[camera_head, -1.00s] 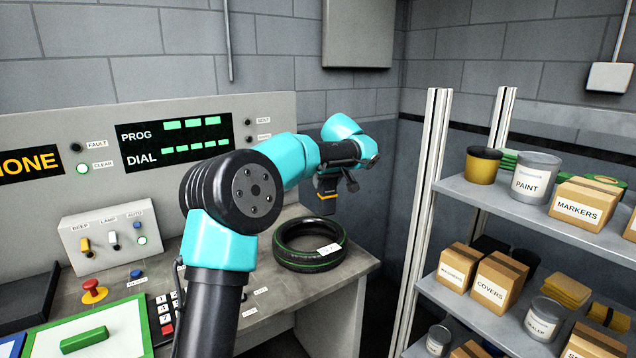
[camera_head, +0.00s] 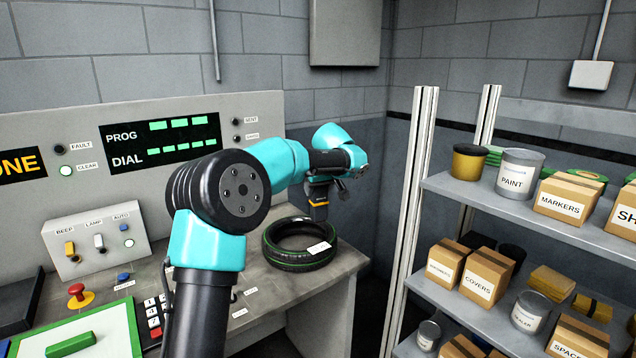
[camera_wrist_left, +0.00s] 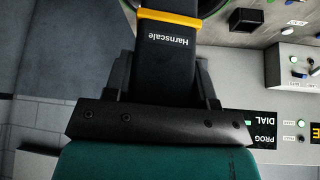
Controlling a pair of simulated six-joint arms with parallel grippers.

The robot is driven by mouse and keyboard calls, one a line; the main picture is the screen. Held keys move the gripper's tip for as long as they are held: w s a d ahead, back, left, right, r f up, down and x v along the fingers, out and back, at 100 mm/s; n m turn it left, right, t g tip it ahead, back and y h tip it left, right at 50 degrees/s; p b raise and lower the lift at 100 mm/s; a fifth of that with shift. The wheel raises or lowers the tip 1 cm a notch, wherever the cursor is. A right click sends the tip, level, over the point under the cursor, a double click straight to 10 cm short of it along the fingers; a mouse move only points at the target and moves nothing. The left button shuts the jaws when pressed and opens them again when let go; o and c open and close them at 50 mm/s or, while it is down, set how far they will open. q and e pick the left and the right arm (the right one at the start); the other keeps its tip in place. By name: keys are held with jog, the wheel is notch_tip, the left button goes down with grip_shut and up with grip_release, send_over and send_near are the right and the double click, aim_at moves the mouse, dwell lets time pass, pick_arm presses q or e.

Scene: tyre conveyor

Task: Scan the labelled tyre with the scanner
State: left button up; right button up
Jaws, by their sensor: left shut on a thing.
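The tyre (camera_head: 285,262), black with a green line, lies flat on the grey bench. A white label (camera_head: 319,247) sits on its upper right side. My left gripper (camera_head: 320,190) is shut on the scanner (camera_head: 319,205), a dark tool with a yellow band, and holds it above the far right side of the tyre, apart from it. In the left wrist view the scanner (camera_wrist_left: 168,50) shows the word "Harnscale" between the fingers, with part of the tyre (camera_wrist_left: 212,6) beyond its end at the top edge. My right gripper is not in view.
A control panel (camera_head: 240,165) with PROG and DIAL displays stands behind the bench (camera_head: 215,290). A switch box (camera_head: 106,240) and red button (camera_head: 79,293) are at the left. Shelving (camera_head: 480,205) with boxes and tins stands at the right.

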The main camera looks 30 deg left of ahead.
aim_at(320, 201)
pick_arm(q)
jog(key=shift+f, duration=2.1)
jog(key=shift+w+d+f, duration=0.1)
jog(key=shift+d+f, duration=0.1)
jog(key=shift+d, duration=0.05)
jog(key=d+f+m+t+h, duration=0.1)
jog(key=d+f+m+h, duration=0.1)
jog(key=d+f+m, duration=0.3)
jog(key=s+d+f+m+t+h, duration=0.1)
jog(key=d+f+m+h, duration=0.2)
jog(key=d+f, duration=0.9)
jog(key=d+m, duration=0.3)
jog(key=d, duration=0.2)
jog(key=shift+d+f+t, duration=0.3)
jog(key=shift+f, duration=0.1)
